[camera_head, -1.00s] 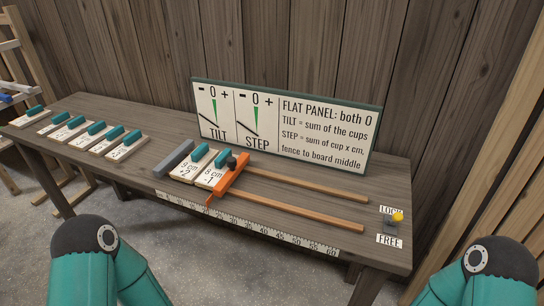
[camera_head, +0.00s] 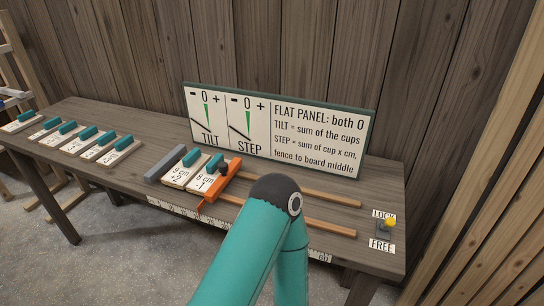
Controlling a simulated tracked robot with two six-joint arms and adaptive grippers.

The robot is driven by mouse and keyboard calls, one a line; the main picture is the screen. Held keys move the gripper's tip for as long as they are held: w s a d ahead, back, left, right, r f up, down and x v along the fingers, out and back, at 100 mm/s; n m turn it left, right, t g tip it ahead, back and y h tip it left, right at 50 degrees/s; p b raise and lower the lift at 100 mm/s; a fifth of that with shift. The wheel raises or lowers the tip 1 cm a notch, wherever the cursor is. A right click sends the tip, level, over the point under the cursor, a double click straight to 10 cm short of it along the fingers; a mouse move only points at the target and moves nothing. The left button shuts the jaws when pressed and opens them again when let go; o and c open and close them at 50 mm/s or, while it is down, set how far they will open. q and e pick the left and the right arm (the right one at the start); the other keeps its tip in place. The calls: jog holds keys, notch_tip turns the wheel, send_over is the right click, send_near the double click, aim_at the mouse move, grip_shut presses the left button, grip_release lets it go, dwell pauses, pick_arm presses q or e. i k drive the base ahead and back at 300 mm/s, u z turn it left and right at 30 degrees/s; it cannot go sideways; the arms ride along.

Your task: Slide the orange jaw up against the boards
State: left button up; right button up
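The orange jaw (camera_head: 234,170) sits on the bench across two wooden rails, on the right side of two boards. It has a dark knob near its top. The left board (camera_head: 179,173) reads +2 and the right board (camera_head: 203,182) reads -1; each has a teal grip. The jaw appears very close to the right board, but I cannot tell whether they touch. A grey fence (camera_head: 168,163) stands at the boards' left. A teal arm of mine, apparently the left, rises at bottom centre and covers part of the front rail. Neither gripper shows.
Several spare boards (camera_head: 85,140) lie at the bench's left. A ruler (camera_head: 175,208) edges the front.

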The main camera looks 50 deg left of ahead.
aim_at(224, 173)
jog(key=u, duration=0.35)
jog(key=i, duration=0.2)
jog(key=z, duration=1.55)
jog(key=k, duration=0.95)
jog(key=u, duration=1.25)
jog(key=i, duration=0.2)
jog(key=u, duration=0.25)
jog(key=k, duration=0.55)
jog(key=u, duration=0.15)
jog(key=i, duration=0.55)
jog(key=u, duration=0.05)
